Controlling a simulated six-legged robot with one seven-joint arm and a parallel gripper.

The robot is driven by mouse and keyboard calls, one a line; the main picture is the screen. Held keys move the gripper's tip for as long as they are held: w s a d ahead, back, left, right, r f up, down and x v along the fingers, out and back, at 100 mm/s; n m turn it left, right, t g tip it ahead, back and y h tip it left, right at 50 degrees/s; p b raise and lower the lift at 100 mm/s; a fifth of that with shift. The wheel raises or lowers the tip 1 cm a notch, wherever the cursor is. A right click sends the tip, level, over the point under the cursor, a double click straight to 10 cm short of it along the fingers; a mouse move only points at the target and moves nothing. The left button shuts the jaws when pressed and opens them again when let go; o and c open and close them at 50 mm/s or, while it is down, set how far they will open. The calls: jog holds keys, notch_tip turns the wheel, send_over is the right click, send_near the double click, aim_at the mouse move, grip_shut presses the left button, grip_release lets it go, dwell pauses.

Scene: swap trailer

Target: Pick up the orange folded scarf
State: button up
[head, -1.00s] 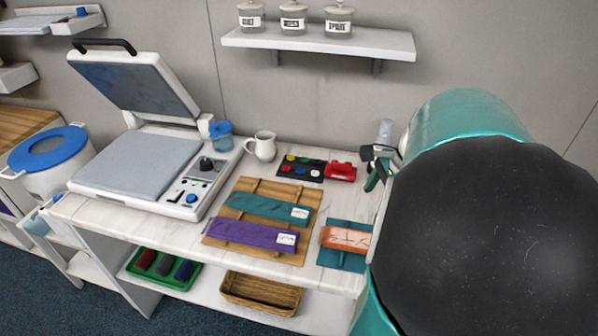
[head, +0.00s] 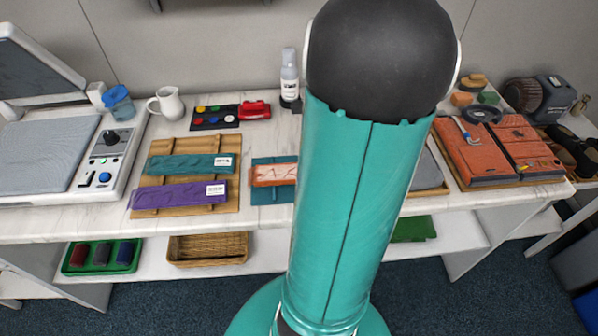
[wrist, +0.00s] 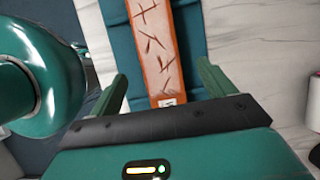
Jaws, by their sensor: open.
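The orange folded scarf (head: 272,175) lies on a teal mat (head: 262,194) on the white marble-look counter; my arm hides its right part in the head view. In the wrist view the scarf (wrist: 158,42) is a long orange strip with dark stroke marks and a small white tag at its near end. The teal mat (wrist: 118,40) shows on both sides of it. My gripper (wrist: 162,82) is open and empty, its two green fingers either side of the scarf's near end in the picture. I cannot tell the height between them. In the head view my arm hides the gripper.
Left of the mat, a wooden board (head: 186,210) holds a teal folded scarf (head: 185,163) and a purple one (head: 175,197). A spray bottle (head: 290,80) stands behind. A press (head: 70,160) is at left, and orange-brown cases (head: 478,150) are at right.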

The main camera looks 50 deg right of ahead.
jog(key=x, duration=0.4)
jog(key=shift+a+f, duration=0.2)
jog(key=shift+f, duration=0.05)
jog(key=shift+c, duration=0.4)
jog(key=c, duration=1.1)
jog(key=shift+r, duration=0.1)
